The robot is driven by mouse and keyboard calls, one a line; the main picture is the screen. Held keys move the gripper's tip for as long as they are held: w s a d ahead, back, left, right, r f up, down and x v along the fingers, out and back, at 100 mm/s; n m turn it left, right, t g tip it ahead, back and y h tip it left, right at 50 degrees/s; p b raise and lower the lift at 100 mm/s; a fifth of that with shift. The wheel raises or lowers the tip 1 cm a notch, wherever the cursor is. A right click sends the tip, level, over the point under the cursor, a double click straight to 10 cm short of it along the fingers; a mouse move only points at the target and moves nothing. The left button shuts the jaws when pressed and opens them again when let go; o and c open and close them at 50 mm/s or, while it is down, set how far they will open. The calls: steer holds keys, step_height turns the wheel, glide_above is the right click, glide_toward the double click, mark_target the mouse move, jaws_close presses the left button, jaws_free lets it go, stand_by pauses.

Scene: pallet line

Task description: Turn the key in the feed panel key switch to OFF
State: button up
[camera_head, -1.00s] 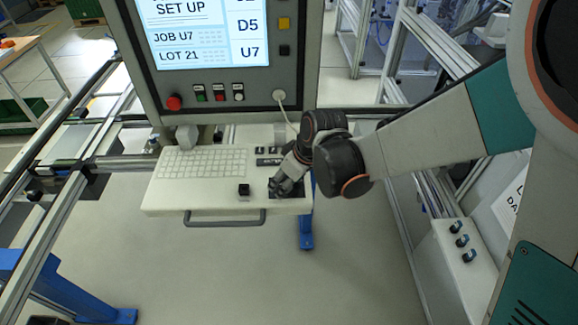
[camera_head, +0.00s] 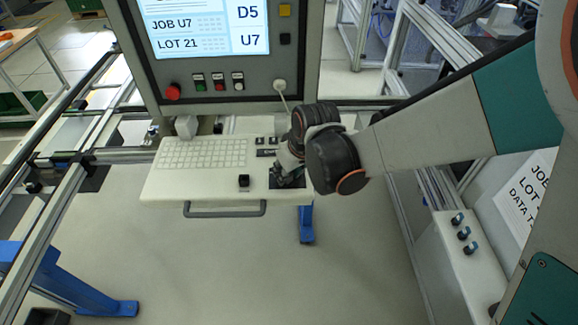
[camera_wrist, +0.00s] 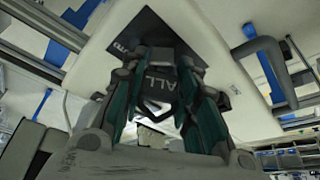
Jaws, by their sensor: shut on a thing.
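The keyboard shelf (camera_head: 160,190) carries a dark switch plate (camera_head: 274,182) at its right end. My gripper (camera_head: 287,180) is over this plate and hides most of it. In the wrist view my gripper (camera_wrist: 160,75) is shut on the key (camera_wrist: 156,88), a dark piece with pale letters that look like "ALL" and an opening below them. The dark plate (camera_wrist: 122,46) lies behind the fingertips, with a few pale letters at its left corner. The key's lower end and the switch's position marks are hidden, so its setting cannot be read.
The screen panel (camera_head: 300,60) with a red button (camera_head: 172,92) rises behind. A box with several knobs (camera_head: 463,233) stands at right.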

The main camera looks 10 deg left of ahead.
steer(key=m+t+h+b, duration=0.1)
steer(key=m, duration=0.3)
steer(key=shift+s, duration=0.15)
steer(key=shift+m+h+b, duration=0.45)
steer(key=shift+m+h, duration=0.25)
steer(key=shift+m, duration=0.6)
steer(key=o, duration=1.1)
steer(key=o, duration=0.5)
steer(key=shift+r, duration=0.15)
